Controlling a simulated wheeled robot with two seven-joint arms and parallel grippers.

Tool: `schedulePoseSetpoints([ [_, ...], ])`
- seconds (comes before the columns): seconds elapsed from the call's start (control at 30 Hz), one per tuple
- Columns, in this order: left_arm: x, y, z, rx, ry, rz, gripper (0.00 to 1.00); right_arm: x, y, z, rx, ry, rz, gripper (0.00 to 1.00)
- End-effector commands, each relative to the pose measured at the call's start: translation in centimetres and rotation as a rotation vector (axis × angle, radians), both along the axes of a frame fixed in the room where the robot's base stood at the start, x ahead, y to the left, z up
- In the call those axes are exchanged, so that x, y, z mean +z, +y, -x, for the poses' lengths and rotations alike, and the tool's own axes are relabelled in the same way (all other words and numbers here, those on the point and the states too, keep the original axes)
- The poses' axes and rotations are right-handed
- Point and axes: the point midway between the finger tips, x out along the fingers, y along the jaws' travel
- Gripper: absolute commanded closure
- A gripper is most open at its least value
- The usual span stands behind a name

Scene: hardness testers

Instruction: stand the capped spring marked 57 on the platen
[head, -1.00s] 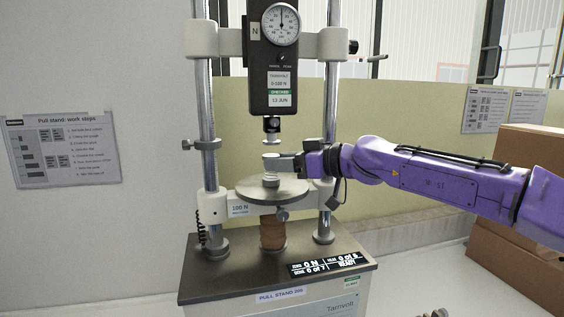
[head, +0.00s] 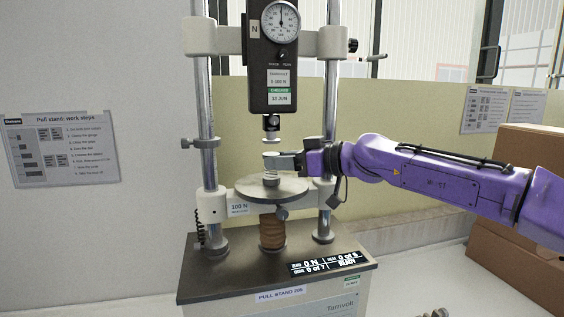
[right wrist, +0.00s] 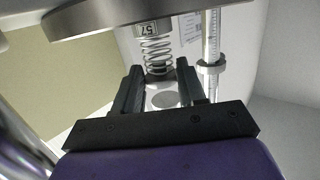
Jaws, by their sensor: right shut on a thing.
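The capped spring (head: 270,175) stands upright over the platen (head: 287,192), a round grey plate, below the gauge's pressing foot. In the right wrist view its bare coils (right wrist: 156,50) show, with the cap marked 57 (right wrist: 148,28) at the platen end, against the platen (right wrist: 110,17). I cannot tell whether that cap fully rests on the plate. My right gripper (head: 276,161) comes from the right and is shut on the spring's upper end. In the wrist view its two dark fingers (right wrist: 158,80) flank that end. My left gripper is out of view.
The force gauge (head: 272,65) hangs close above the spring, leaving a small gap. Steel columns (head: 208,110) stand on both sides of the platen. A display (head: 328,263) lies on the base's front. Cardboard boxes (head: 520,225) stand at the right.

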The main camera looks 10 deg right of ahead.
Motion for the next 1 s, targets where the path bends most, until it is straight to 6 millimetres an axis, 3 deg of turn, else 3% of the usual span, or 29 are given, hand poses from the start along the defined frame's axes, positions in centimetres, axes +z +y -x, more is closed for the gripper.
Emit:
schedulePoseSetpoints([
  [0.3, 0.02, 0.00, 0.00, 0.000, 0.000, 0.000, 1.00, -0.03, -0.03, -0.03, -0.001, 0.001, 0.001, 1.00],
  [0.33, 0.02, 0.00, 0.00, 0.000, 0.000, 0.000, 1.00, -0.03, -0.03, -0.03, -0.001, 0.001, 0.001, 0.50],
  [0.4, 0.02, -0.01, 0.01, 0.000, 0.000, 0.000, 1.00, -0.03, -0.02, -0.02, -0.001, 0.001, 0.001, 0.30],
  [0.6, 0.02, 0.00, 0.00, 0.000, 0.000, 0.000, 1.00, -0.01, -0.03, -0.01, 0.000, 0.000, 0.000, 0.30],
  [0.67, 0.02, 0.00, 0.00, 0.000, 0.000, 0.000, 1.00, -0.05, -0.02, -0.01, 0.000, 0.001, 0.001, 0.14],
  [1.0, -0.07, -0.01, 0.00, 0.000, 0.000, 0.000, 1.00, -0.02, -0.15, 0.11, 0.000, 0.000, 0.000, 0.13],
])
